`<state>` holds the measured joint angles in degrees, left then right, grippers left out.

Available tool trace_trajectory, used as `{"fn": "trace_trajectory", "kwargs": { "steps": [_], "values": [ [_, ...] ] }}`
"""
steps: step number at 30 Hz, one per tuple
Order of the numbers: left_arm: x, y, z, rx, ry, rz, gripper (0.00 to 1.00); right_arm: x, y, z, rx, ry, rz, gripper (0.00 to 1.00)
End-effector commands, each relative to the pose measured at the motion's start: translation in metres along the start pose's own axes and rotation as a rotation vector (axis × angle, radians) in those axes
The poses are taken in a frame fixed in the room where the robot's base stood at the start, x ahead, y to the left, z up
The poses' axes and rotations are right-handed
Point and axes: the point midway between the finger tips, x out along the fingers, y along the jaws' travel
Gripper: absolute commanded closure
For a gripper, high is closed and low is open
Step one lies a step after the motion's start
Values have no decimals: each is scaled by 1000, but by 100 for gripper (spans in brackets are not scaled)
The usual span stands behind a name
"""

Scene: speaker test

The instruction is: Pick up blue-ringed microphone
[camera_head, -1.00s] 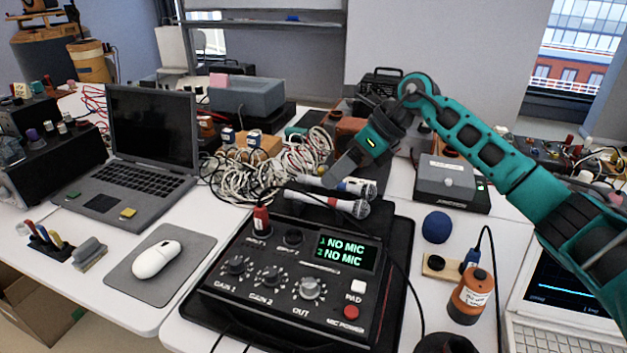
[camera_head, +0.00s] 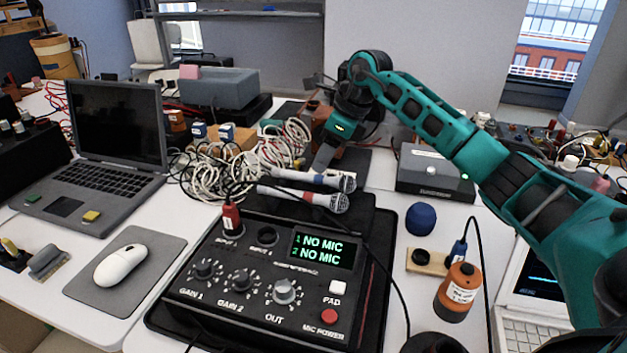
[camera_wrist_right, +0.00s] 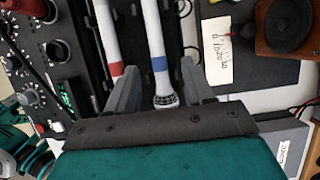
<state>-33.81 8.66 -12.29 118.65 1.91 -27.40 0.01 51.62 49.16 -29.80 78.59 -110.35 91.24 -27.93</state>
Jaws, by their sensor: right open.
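The blue-ringed microphone (camera_head: 308,178) lies behind the mixer, its mesh head toward the right in the head view. In the right wrist view the blue-ringed microphone (camera_wrist_right: 155,40) runs up the picture between my two fingers, its mesh head near the gripper's base. The red-ringed microphone (camera_head: 300,197) lies beside it, nearer the mixer. In the wrist view the red-ringed microphone (camera_wrist_right: 107,35) is on the left, its head hidden by the finger and gripper body. My right gripper (camera_head: 322,160) is open above the blue-ringed microphone; contact cannot be told. My left gripper is out of view.
The mixer (camera_head: 265,275) with a lit "NO MIC" display stands in front. Tangled white cables (camera_head: 235,165) lie left of the microphones. A grey box (camera_head: 435,172) and a blue foam ball (camera_head: 420,218) are to the right. A laptop (camera_head: 110,145) stands left.

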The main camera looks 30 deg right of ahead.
Motion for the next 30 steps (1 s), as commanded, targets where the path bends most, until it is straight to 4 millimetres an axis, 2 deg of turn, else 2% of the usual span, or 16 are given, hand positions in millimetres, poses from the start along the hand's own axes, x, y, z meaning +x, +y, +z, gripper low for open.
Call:
{"fn": "trace_trajectory", "kwargs": {
  "steps": [5, 12, 20, 30],
  "values": [
    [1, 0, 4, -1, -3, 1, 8, 15, 2, -1, 1, 0, 2, 48],
    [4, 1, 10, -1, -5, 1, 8, 50, 4, -2, 1, 0, 2, 48],
    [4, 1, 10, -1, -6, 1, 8, 52, 3, -1, 0, -1, 0, 48],
    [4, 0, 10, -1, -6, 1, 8, 52, 3, -1, 0, -1, 0, 81]
  ]
}}
